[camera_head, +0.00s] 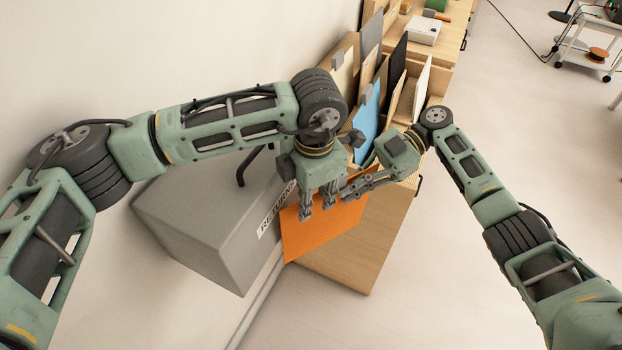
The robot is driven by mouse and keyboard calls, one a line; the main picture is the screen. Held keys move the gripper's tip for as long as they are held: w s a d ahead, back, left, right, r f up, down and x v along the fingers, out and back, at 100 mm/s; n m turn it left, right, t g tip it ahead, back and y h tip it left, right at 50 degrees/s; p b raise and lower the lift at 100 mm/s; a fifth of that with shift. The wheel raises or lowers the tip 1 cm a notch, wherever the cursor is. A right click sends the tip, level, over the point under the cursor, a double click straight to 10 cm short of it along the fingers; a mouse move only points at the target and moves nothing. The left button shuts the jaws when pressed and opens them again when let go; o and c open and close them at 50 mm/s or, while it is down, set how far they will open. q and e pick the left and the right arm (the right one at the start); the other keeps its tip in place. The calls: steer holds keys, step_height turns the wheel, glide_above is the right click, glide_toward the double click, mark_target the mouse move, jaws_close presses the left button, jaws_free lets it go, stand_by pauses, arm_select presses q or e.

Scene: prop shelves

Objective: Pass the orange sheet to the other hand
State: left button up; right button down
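The orange sheet (318,235) hangs tilted in front of the wooden cabinet and beside the grey box. My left gripper (318,207) points down over the sheet's upper part. Its visible fingers lie against the sheet's near face, and it appears shut on it; any finger behind the sheet is hidden. My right gripper (346,194) comes in from the right, with its fingers pointing left across the sheet's upper right edge, close beside the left fingers. The frame does not show whether the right fingers are closed on the sheet.
A grey box (200,235) with a "RETURN" label stands at left against the wall. A wooden cabinet (375,235) holds upright boards, including a blue one (368,118), right behind the grippers. A trolley (590,45) stands far right.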

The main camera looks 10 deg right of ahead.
arm_select(q)
steer(key=shift+f, duration=1)
steer(key=shift+w, duration=0.1)
steer(key=c, duration=0.7)
jaws_close()
steer(key=shift+a, duration=0.1)
steer(key=shift+w+r, duration=0.1)
arm_select(e)
steer(key=c, duration=1.9)
jaws_free()
steer(key=shift+o, duration=0.2)
